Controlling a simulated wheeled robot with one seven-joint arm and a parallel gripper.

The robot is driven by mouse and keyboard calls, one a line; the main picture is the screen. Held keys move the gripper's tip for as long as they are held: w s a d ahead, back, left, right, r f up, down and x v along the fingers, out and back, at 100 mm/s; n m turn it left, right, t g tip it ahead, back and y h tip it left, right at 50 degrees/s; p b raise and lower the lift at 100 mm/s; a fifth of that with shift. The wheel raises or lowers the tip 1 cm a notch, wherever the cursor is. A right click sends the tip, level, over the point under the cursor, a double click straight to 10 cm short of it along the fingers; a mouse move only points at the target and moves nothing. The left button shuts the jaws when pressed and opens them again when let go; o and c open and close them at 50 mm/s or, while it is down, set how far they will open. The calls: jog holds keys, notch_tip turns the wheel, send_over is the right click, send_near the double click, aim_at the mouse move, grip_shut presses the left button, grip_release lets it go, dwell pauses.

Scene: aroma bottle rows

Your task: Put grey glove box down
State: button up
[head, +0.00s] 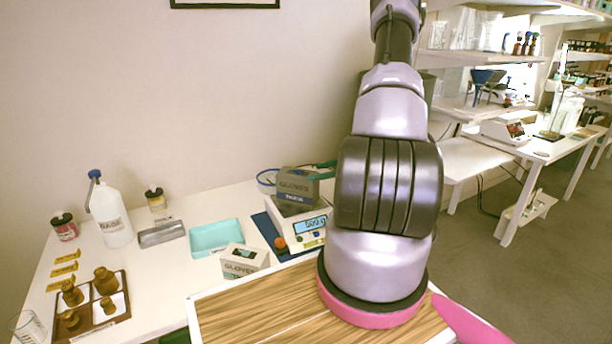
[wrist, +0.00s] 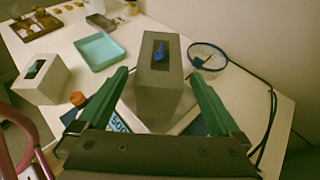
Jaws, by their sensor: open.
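The grey glove box (head: 297,187) stands upright on the white balance (head: 287,234), whose display is lit. In the wrist view the grey glove box (wrist: 158,92) has a dark slot on top with a blue glove tip showing. My gripper (wrist: 159,74) is open, with one green finger on each side of the box and visible gaps between fingers and box. The box's base is mostly hidden in the wrist view.
A white glove box (head: 244,260) stands front left of the balance. A turquoise tray (head: 217,238) lies left of it. A round blue-rimmed dish (wrist: 207,57) stands close to the grey box. Bottles, a brown weight tray (head: 117,315) and a beaker are farther left.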

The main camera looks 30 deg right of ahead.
jog(key=s+a+r+n+g, duration=0.3)
jog(key=a+r+n, duration=0.35)
jog(key=r, duration=0.45)
jog(key=s+a+r+n+g, duration=0.4)
jog(key=a+r+n, duration=0.3)
jog(key=r, duration=0.4)
jog(key=s+a+r+n+t+h, duration=0.2)
jog(key=s+a+r+n+h, duration=0.1)
jog(key=s+r+n, duration=0.2)
jog(key=s+a+r+n+t+h, duration=0.2)
jog(key=s+a+r+n+h, duration=0.2)
jog(key=s+r, duration=0.5)
jog(key=shift+a+r+n, duration=0.2)
jog(key=shift+r+n, duration=0.2)
jog(key=shift+n, duration=0.15)
